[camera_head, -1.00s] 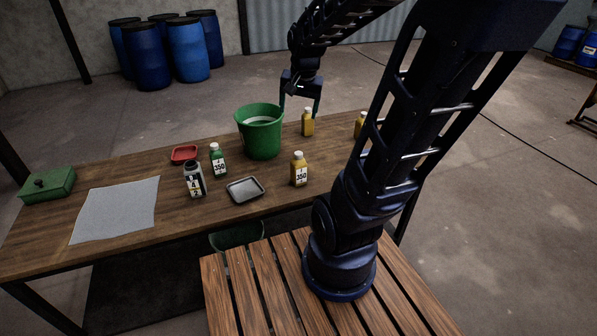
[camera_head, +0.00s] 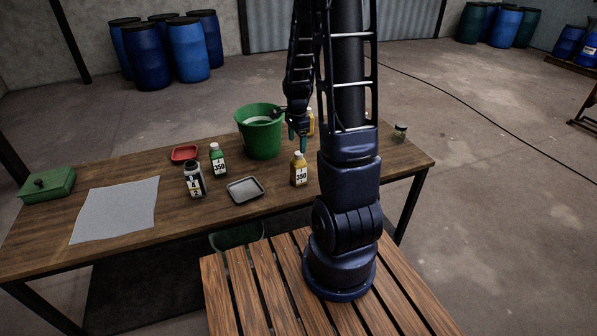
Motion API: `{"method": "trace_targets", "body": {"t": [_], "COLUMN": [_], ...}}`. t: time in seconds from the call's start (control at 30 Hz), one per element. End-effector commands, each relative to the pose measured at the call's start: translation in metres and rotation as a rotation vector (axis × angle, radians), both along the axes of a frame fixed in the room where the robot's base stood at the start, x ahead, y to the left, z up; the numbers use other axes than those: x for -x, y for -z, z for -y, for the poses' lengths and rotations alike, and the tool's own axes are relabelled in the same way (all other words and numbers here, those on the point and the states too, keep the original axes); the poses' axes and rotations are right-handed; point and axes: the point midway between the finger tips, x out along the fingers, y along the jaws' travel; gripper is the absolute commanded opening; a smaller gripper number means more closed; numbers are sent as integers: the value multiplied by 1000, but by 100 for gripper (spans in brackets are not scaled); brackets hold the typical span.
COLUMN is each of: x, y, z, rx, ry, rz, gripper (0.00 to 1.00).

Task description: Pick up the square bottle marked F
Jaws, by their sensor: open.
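A yellow bottle (camera_head: 299,170) with a white cap and a label reading 350 stands upright near the front of the table. A second yellow bottle (camera_head: 310,121) stands behind it, partly hidden by my arm. The small letters on the labels are too small to read, so I cannot tell which bottle is marked F. My gripper (camera_head: 298,139) points down with teal fingertips, open and empty. In the picture it is just above the front yellow bottle's cap and beside the rear one. I cannot tell whether it touches either.
A green bucket (camera_head: 261,142) stands close to the left of my gripper. A green bottle (camera_head: 218,161), a grey jar (camera_head: 194,181), a metal tray (camera_head: 245,198) and a red dish (camera_head: 185,153) are further left. A small jar (camera_head: 400,132) stands at the table's (camera_head: 411,159) right end.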

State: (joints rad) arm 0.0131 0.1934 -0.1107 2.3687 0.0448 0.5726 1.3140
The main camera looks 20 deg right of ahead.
Motion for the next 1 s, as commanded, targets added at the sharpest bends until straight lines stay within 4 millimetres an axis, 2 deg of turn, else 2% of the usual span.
{"method": "trace_targets", "body": {"t": [0.27,0.5,0.83,1.0], "x": [-2,-2,-2,-2], "y": [23,53,71,91], "z": [2,2,1,1], "rx": [2,2,2,1], "ry": [39,38,36,38], "rz": [-12,-11,-10,-12], "gripper": [76,76,76,76]}}
